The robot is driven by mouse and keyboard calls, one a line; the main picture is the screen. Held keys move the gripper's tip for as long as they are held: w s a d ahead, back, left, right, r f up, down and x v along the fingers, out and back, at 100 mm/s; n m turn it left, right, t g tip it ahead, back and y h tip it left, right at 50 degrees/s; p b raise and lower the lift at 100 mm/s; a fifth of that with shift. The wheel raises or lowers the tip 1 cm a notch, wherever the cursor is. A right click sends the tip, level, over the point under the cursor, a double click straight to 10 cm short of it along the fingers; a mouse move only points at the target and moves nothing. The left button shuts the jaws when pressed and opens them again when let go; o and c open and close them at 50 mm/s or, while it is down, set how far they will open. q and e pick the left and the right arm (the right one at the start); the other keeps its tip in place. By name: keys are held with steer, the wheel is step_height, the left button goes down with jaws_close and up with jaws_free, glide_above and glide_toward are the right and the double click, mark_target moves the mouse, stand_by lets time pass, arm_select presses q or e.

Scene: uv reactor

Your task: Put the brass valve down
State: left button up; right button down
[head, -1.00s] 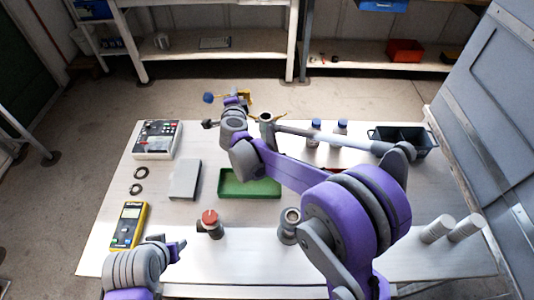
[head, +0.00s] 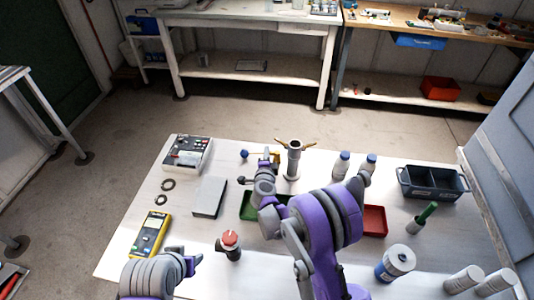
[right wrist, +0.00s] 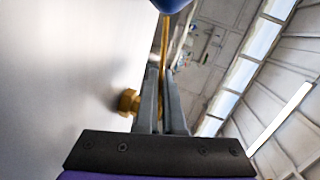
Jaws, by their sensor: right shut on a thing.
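The brass valve (head: 275,157) is between the fingers of my right gripper (head: 264,162), near the table's back edge. It has a blue knob (head: 244,153), at its left end in the head view. In the right wrist view its brass fitting (right wrist: 128,102) sticks out left of the shut fingers (right wrist: 163,105), close to the pale tabletop; I cannot tell whether it touches. The blue knob (right wrist: 170,4) also shows at the top there. My left gripper (head: 188,263) is low over the front left of the table, with nothing visible in it; its opening is unclear.
A grey upright pipe with brass arms (head: 294,160) stands just right of the valve. A green tray (head: 249,211) lies in front, partly hidden by my arm. A grey box (head: 209,198), a control box (head: 187,154) and two bottles (head: 341,166) stand nearby.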

arm_select(q)
steer(key=shift+s+f, duration=0.1)
steer(key=shift+s, duration=0.05)
arm_select(e)
steer(key=shift+s, duration=0.1)
steer(key=shift+f, duration=0.15)
arm_select(q)
steer(key=shift+f, duration=0.15)
arm_select(e)
steer(key=c, duration=1)
jaws_free()
steer(key=shift+c, duration=0.2)
